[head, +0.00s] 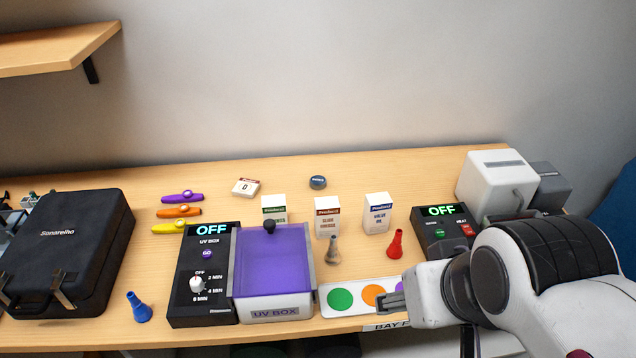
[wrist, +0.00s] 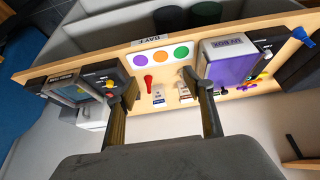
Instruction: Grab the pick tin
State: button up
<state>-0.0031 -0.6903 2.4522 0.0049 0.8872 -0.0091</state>
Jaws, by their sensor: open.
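The small round dark-blue tin (head: 318,182), which looks like the pick tin, stands towards the back of the table, behind the white boxes. Its lettering is too small to read for sure. In the wrist view I cannot make the tin out clearly. My gripper (head: 392,301) is at the front right of the table, over the right end of the white strip with coloured circles, well apart from the tin. In the wrist view my gripper (wrist: 160,80) shows two spread fingers with nothing held between them.
White boxes (head: 327,217) stand between the tin and the table front. A small cream box marked D (head: 245,187) lies left of the tin. The UV box (head: 275,308), a red cone (head: 395,244) and a grey one (head: 333,250) stand nearer. Bare table surrounds the tin.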

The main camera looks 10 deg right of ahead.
jog(key=w+a+r, duration=0.1)
jog(key=w+r, duration=0.2)
jog(key=w, duration=0.9)
jog(key=n+y, duration=0.1)
jog(key=n, duration=0.1)
send_over(319, 180)
jog(key=s, duration=0.5)
notch_tip(319, 180, down, 15)
jog(key=shift+w+d, duration=0.15)
jog(key=shift+d, duration=0.1)
jog(key=shift+x, duration=1.3)
jog(key=shift+f, duration=0.1)
jog(key=shift+x, duration=2.5)
